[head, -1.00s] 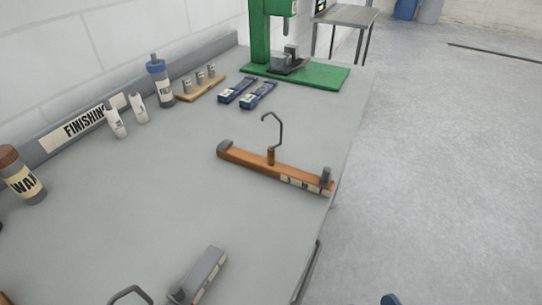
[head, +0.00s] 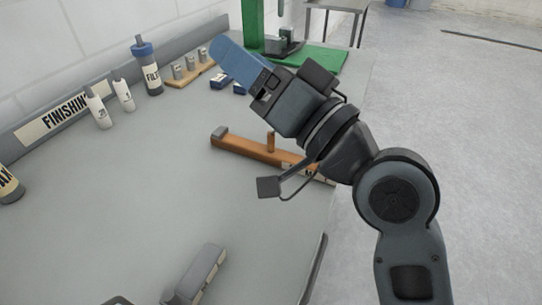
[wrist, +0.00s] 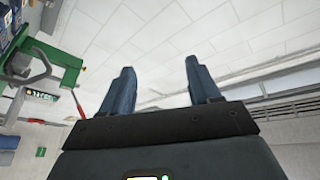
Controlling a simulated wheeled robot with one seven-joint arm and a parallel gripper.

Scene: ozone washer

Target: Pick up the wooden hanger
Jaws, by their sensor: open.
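The wooden hanger (head: 240,146) lies on the grey bench top near its right edge. It is an orange-brown bar with grey clip ends. My gripper (head: 232,58) is above the bench, beyond and above the hanger, pointing to the upper left. In the wrist view my gripper (wrist: 160,88) shows two blue fingers set wide apart with nothing between them. The hanger is not in the wrist view.
A green press (head: 254,30) stands at the back of the bench (head: 110,210). Bottles such as the blue-capped one (head: 147,68) line the wall. A grey block-like tool (head: 200,272) lies at the front. The bench middle is clear.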

